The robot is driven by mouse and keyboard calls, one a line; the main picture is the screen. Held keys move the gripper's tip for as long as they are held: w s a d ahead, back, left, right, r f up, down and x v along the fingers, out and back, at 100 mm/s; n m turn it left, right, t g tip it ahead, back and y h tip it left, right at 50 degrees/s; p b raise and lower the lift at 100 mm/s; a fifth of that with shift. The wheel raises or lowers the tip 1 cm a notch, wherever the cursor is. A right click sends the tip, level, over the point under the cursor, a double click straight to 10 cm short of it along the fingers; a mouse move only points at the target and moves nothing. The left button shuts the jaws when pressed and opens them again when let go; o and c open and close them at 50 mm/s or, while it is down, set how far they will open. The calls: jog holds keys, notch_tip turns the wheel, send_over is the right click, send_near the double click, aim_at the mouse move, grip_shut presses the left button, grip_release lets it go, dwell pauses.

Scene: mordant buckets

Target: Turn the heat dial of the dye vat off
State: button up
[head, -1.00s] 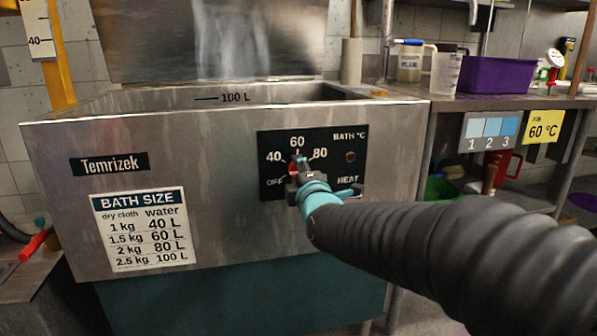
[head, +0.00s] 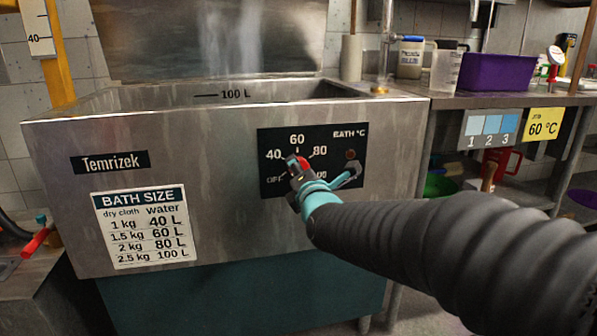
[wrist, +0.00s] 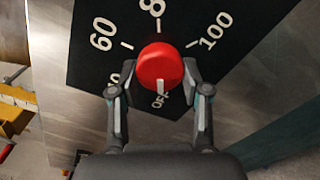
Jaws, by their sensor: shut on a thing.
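The heat dial (wrist: 158,64) is a round red knob on the black panel of the dye vat (head: 225,140). In the wrist view its white mark sits at the lower edge, on the side of the partly covered OFF label. In the head view only a bit of the red dial (head: 303,163) shows beside my fingers. My gripper (wrist: 160,84) is shut on the dial, one finger on each side of it. The 40 label is mostly hidden by a finger in the wrist view.
The shelf at right carries a purple bin (head: 495,73) and jugs. A red-handled tool (head: 36,241) lies at the far left, and a yellow post (head: 58,55) stands behind it. The vat's front left of the panel is free of my arm.

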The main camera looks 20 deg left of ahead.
dwell(0.3)
jog(key=o, duration=1.1)
jog(key=v, duration=1.2)
